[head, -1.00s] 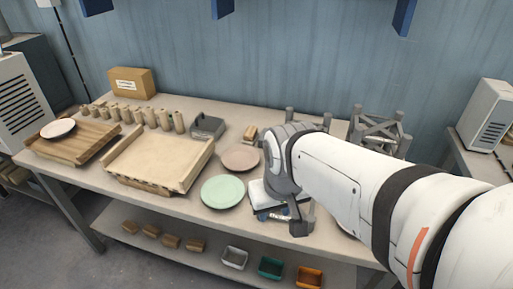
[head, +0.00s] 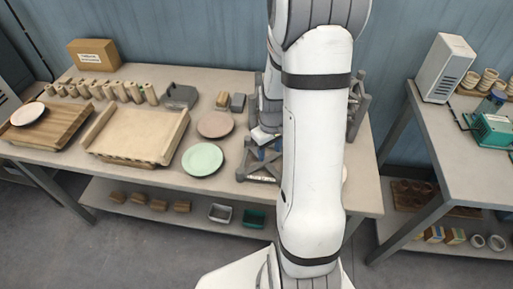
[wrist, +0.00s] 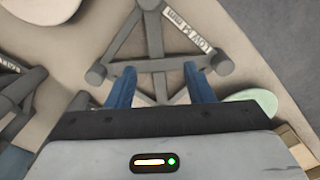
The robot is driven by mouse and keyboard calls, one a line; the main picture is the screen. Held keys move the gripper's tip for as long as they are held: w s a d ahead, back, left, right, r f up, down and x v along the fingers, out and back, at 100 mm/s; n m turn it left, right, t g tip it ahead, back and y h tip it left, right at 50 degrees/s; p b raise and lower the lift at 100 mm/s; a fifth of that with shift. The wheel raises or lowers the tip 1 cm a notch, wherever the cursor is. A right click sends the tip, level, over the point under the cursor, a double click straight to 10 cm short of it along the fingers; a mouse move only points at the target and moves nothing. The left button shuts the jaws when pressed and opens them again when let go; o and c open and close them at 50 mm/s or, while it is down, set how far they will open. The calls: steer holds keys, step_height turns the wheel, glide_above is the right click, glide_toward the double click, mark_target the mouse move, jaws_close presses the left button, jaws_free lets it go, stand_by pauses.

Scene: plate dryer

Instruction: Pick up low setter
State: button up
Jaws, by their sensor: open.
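The low setter (head: 258,168) is a grey open frame of bars and round posts on the bench, right of the green plate. It also shows in the wrist view (wrist: 155,38), with a white label reading LOW on one bar. My gripper (wrist: 161,88) is open, its two blue fingers pointing at the setter. A bar of the setter lies between the fingers. I cannot tell whether they touch it. In the head view my arm hides most of the gripper; a blue finger shows just above the setter.
The green plate (head: 202,159) and pinkish plate (head: 215,124) lie left of the setter. A taller grey frame (head: 356,108) stands behind my arm at right. Another grey frame (wrist: 14,100) is close at left in the wrist view. A wooden tray (head: 130,133) lies farther left.

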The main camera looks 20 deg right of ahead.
mark_target(269, 165)
steer(key=shift+d+f, duration=0.3)
steer(key=shift+f, duration=0.35)
steer(key=shift+w+f+p, duration=0.15)
steer(key=shift+f+p, duration=0.2)
steer(key=shift+f, duration=0.9)
steer(key=shift+w+f+p, duration=0.2)
steer(key=shift+f+p, duration=0.1)
steer(key=shift+f, duration=0.9)
steer(key=shift+w+f+p, duration=0.15)
steer(key=shift+f+p, duration=0.2)
steer(key=shift+f, duration=0.9)
steer(key=shift+c, duration=0.2)
jaws_close()
